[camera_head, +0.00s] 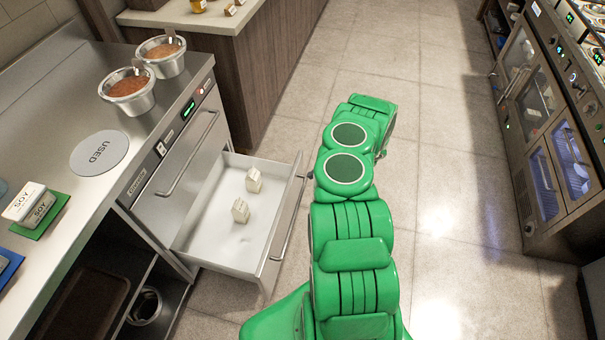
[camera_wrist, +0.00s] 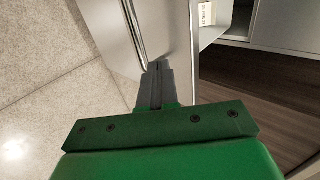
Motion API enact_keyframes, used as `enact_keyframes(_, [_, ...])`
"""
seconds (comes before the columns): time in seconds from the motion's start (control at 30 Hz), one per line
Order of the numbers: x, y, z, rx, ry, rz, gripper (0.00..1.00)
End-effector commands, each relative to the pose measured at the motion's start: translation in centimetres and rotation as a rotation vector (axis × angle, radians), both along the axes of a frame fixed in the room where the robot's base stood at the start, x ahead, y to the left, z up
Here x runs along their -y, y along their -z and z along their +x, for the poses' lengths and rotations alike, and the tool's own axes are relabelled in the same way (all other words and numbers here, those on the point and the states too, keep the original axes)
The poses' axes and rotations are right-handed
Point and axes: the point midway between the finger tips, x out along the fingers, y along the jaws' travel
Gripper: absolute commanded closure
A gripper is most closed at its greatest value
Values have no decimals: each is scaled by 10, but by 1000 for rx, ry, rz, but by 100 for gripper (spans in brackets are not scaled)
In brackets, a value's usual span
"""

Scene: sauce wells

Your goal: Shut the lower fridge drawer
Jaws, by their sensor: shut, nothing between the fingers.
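The lower fridge drawer (camera_head: 284,222) is pulled out from the steel fridge unit (camera_head: 200,118). Its white inside shows two small white cartons, one nearer the back (camera_head: 253,180) and one nearer the middle (camera_head: 240,211). In the wrist view, the drawer front (camera_wrist: 172,30) with its bar handle (camera_wrist: 133,32) faces my gripper (camera_wrist: 158,68). The fingers are together and empty, with their tips close to the front's outer face, beside the handle; I cannot tell if they touch. In the head view my green arm hides the gripper.
The upper drawer (camera_head: 180,160) is shut. The counter holds two sauce tubs (camera_head: 128,92) (camera_head: 163,58), a grey USED disc (camera_head: 99,153) and soy packs (camera_head: 30,203). A wood-fronted counter (camera_head: 235,90) stands behind the drawer. Ovens (camera_head: 550,120) line the right; the tiled floor between is clear.

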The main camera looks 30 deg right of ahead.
Motion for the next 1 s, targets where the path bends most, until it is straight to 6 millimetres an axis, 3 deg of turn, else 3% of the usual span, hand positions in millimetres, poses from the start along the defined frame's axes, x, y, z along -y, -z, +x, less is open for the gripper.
enact_keyframes(0.07, [-6, 8, 5, 0, -2, -1, 100])
enact_keyframes(0.4, [-31, 7, 31, 0, 0, 0, 100])
enact_keyframes(1.0, [-36, 7, 36, 0, 0, 0, 100])
